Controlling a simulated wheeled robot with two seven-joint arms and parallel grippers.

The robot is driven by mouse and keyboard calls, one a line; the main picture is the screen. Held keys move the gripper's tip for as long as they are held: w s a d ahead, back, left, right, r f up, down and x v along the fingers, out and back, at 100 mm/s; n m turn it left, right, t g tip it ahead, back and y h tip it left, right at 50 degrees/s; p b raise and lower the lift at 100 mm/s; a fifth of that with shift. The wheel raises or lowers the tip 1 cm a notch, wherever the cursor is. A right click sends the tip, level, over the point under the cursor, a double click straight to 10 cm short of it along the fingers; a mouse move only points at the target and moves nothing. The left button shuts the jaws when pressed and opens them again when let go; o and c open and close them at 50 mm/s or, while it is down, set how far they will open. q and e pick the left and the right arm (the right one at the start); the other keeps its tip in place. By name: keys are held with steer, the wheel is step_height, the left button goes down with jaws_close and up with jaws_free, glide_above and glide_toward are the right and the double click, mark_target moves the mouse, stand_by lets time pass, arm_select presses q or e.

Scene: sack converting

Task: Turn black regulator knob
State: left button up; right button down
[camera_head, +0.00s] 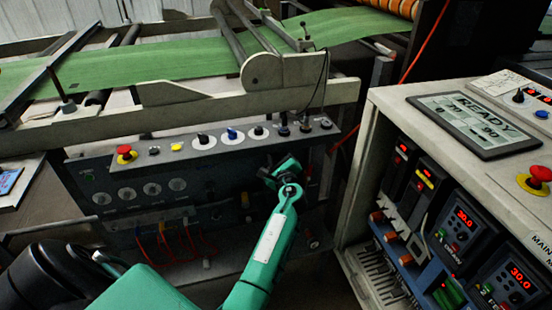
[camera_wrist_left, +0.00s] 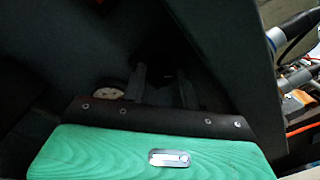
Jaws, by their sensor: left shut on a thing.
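My left gripper (camera_head: 268,178) reaches the dark front panel of the machine, below the row of switches. In the left wrist view its two dark fingers (camera_wrist_left: 162,88) stand close together and are shut on a dark thing between them, which I take to be the black regulator knob (camera_wrist_left: 161,93). The knob is in deep shadow there, so its outline and turn angle cannot be read. In the head view the gripper hides it. A pale round dial (camera_wrist_left: 103,93) lies left of the fingers. My right gripper is not in view.
Several round gauges (camera_head: 152,189) and a red stop button (camera_head: 126,153) sit on the panel left of my gripper. Green sacking (camera_head: 150,66) runs above. A control cabinet (camera_head: 381,97) with lit displays stands close on the right.

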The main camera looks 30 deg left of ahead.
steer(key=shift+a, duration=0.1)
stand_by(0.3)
arm_select(q)
steer(key=o, duration=1)
steer(key=shift+c, duration=0.2)
steer(key=p+v, duration=0.1)
steer(key=v, duration=1.3)
steer(key=shift+p, duration=0.35)
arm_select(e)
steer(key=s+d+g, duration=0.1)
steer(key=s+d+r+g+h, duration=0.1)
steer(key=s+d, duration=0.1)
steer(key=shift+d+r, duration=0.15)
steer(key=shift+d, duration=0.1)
arm_select(q)
steer(key=shift+a+f, duration=0.1)
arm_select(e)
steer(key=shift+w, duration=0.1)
